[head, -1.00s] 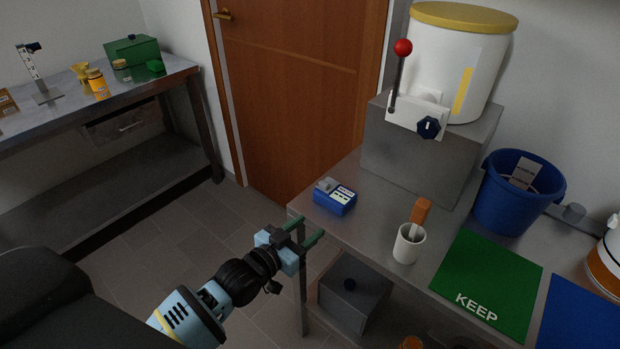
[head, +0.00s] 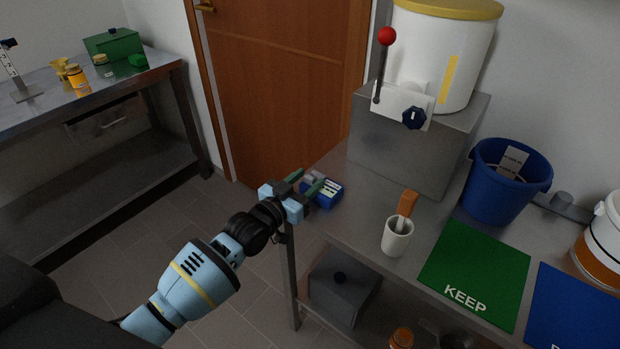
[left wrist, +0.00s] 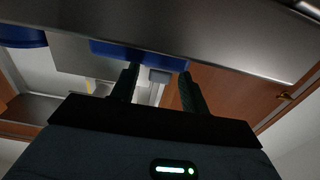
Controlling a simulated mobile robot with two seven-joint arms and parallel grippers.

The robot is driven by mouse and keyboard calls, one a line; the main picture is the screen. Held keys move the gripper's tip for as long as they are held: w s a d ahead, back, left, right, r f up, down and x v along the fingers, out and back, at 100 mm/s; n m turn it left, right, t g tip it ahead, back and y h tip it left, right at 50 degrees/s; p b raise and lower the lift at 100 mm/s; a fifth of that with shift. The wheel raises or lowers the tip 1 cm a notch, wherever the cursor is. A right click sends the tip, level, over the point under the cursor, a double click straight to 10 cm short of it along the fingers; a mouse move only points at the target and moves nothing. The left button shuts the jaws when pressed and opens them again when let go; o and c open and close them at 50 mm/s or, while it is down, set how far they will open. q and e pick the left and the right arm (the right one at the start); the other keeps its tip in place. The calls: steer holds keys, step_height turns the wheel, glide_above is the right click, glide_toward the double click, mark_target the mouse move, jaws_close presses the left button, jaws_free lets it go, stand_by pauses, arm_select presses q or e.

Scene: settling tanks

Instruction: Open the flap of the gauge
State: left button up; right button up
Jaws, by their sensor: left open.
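The gauge (head: 327,196) is a small blue box with white labels on top, near the left corner of the steel bench. A small grey part (head: 312,178) sits at its left end; I cannot tell for sure that this is the flap. My left gripper (head: 305,182) is open at the gauge's left side, its green fingers partly covering the box. In the left wrist view the blue body (left wrist: 150,52) lies just beyond the fingertips, and a grey piece (left wrist: 160,76) shows between the fingers (left wrist: 158,84). Contact cannot be told. My right gripper is out of view.
A white cup (head: 397,240) with an orange-handled tool, a green KEEP mat (head: 474,274) and a blue bucket (head: 500,190) stand to the right. A grey block (head: 405,145) carrying a white tank rises behind. The floor left of the bench is clear.

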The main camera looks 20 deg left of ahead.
arm_select(q)
steer(key=shift+x, duration=0.85)
